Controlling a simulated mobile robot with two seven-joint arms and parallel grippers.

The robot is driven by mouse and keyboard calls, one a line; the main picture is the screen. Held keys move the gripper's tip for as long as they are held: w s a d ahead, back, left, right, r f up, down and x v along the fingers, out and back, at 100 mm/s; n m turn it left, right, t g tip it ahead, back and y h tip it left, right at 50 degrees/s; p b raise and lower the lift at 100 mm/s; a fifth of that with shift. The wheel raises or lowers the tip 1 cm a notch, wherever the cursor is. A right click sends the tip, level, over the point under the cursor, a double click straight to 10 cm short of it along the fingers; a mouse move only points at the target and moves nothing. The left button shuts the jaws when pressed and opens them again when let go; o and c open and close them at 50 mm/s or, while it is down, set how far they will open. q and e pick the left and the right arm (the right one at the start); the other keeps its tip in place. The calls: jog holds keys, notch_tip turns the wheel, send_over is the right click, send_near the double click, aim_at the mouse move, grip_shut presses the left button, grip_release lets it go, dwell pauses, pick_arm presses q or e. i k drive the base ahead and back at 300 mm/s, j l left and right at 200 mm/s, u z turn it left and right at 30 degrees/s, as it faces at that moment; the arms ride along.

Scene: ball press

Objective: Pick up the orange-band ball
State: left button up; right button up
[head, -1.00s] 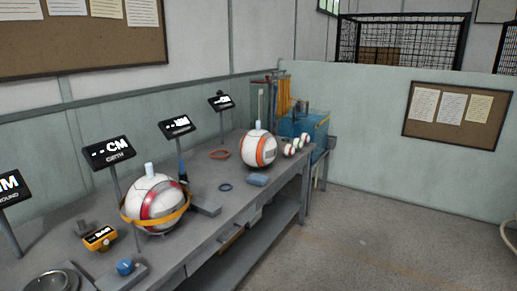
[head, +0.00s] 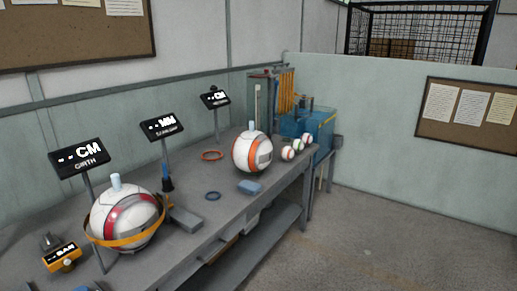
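The orange-band ball (head: 253,152) is a large white ball with an orange stripe and a grey patch. It sits towards the far end of the grey workbench (head: 212,230), with a pale cylindrical piece on top. A second large white ball with a dark red band (head: 122,215) sits nearer, at the left, with a yellow-orange strap around it. Neither of my grippers shows in the head view.
Display signs on posts, such as the girth sign (head: 79,157), stand along the bench's back. Floor at right (head: 400,245) is clear.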

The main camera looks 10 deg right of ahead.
aim_at(252, 151)
jog(key=i+l, duration=1.2)
jog(key=l, duration=0.15)
